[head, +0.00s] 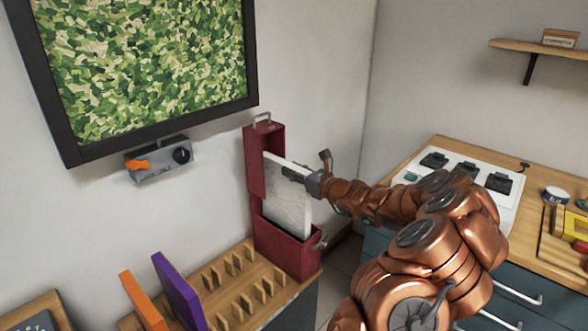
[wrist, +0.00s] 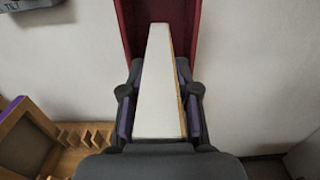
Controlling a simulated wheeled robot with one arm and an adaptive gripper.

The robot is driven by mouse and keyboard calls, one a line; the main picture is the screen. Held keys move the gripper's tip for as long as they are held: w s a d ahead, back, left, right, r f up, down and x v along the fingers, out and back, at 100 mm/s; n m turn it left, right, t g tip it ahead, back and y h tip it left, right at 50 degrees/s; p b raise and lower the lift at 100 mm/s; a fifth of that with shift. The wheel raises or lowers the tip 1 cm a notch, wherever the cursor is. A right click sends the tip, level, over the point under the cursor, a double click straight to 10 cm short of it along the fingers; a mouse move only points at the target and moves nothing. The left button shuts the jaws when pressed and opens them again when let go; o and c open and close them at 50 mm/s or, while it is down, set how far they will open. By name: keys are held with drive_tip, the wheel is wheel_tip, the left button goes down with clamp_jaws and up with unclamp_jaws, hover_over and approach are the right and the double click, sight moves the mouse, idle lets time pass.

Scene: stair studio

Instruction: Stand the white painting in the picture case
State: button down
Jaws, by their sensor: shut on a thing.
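The white painting (head: 287,205) is a thin upright panel. It is in or just above the open dark red picture case (head: 287,249); its lower edge is hidden behind the case's front wall, so I cannot tell whether it touches the bottom. My gripper (head: 296,173) is shut on the painting near its upper part. In the wrist view the painting (wrist: 160,85) stands edge-on between my two fingers (wrist: 160,108), with the red case (wrist: 190,18) behind it.
A wooden rack (head: 236,300) with slots stands left of the case, with an orange panel (head: 141,301) and a purple panel (head: 178,290) in it. A framed green picture (head: 150,65) and a grey box (head: 160,160) are on the wall. A counter (head: 440,148) stands at the right.

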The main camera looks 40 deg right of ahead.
sight(294, 212)
drive_tip(key=shift+f+b, duration=3.3)
drive_tip(key=shift+f, duration=4.5)
drive_tip(key=c, duration=0.8)
unclamp_jaws()
drive_tip(key=shift+o, duration=0.2)
drive_tip(key=shift+s, duration=0.1)
drive_tip(key=shift+v, duration=5.9)
